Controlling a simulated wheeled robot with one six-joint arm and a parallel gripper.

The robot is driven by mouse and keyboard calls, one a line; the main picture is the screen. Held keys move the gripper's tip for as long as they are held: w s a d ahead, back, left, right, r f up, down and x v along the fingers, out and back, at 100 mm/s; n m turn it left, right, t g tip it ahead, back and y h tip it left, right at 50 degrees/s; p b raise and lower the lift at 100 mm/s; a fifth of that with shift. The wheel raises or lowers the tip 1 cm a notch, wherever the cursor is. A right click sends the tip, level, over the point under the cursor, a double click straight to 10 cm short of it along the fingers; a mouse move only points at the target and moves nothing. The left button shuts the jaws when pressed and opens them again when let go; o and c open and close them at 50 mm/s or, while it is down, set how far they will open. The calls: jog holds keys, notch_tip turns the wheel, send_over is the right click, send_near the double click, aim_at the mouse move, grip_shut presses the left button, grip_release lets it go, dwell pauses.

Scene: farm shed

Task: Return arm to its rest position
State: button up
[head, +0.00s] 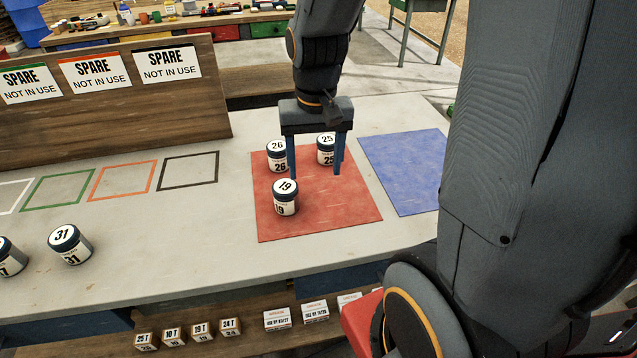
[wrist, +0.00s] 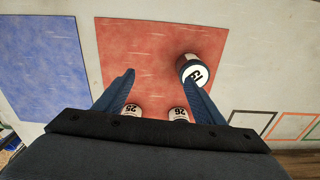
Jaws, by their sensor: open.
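My gripper (head: 315,172) is open and empty, pointing down above the red mat (head: 335,220). Jar 19 (head: 285,200) stands upright on the red mat, just in front of the left finger. Jar 26 (head: 277,153) and jar 25 (head: 326,150) stand behind it on the mat, partly hidden by the fingers. In the wrist view my gripper (wrist: 158,80) has its fingers wide apart. Jar 19 (wrist: 193,68) shows by the right fingertip, and jar 25 (wrist: 131,110) and jar 26 (wrist: 179,114) show low between the fingers.
A blue mat (head: 408,170) lies to the right, bare. Jar 31 (head: 70,245) and another jar (head: 9,258) stand at the left. Empty outlined squares (head: 122,181) lie before a wooden board (head: 110,100) with "spare" signs. Small labelled boxes (head: 199,330) sit on a lower shelf.

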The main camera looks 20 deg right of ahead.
jog(key=s+a+f+n, duration=0.1)
jog(key=s+a+n, duration=0.1)
jog(key=s, duration=0.4)
jog(key=shift+f+n, duration=0.35)
jog(key=shift+n, duration=0.15)
dwell(0.5)
